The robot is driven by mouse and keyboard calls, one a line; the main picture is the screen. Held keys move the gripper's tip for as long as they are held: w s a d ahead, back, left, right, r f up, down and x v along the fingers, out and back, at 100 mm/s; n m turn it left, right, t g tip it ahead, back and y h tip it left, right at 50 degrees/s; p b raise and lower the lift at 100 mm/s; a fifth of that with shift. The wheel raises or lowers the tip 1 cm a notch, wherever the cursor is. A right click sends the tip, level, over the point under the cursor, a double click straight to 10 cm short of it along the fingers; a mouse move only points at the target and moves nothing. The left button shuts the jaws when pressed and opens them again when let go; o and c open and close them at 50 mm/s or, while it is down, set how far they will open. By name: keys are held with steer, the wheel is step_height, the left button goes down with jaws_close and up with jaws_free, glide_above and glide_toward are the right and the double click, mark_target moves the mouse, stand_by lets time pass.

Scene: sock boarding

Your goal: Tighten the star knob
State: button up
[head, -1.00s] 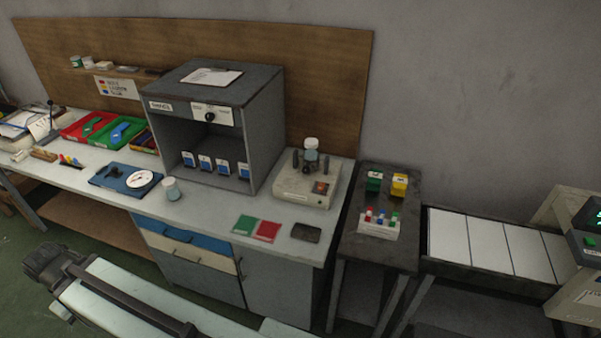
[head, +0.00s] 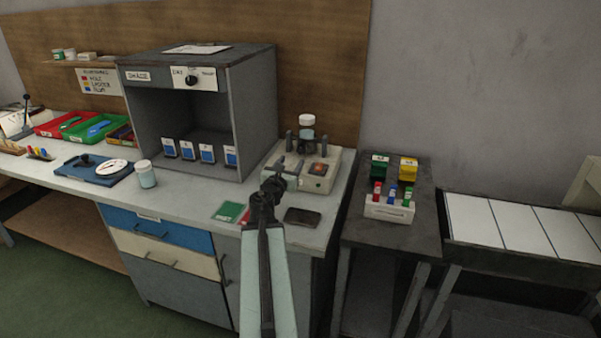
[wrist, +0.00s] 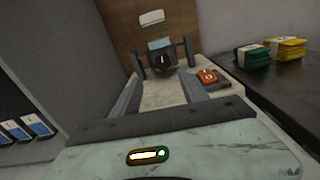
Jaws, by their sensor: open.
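A beige machine (head: 325,172) stands on the bench, with a jar with a white lid (head: 307,120) above it between dark posts. In the wrist view, a dark knob-like part (wrist: 162,63) shows in front of the jar; its star shape is too small to make out. My gripper (head: 287,168) is in front of the machine's left side, open and empty. In the wrist view its two fingers (wrist: 160,84) point toward the dark part, which appears beyond them and apart from them. An orange switch (wrist: 208,76) is on the machine, right of the fingers.
A grey shade cabinet (head: 252,120) stands close on the left. A green card (head: 229,212) and a dark pad (head: 303,217) lie on the bench front. A dark side table (head: 385,228) holds green and yellow stacks and a white rack (head: 390,209).

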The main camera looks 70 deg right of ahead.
mark_target(300, 151)
steer(key=shift+n, duration=0.3)
steer(key=d, duration=0.8)
steer(key=shift+s+d, duration=0.1)
steer(key=shift+d, duration=0.05)
steer(key=c, duration=1.1)
steer(key=shift+d, duration=0.1)
jaws_close()
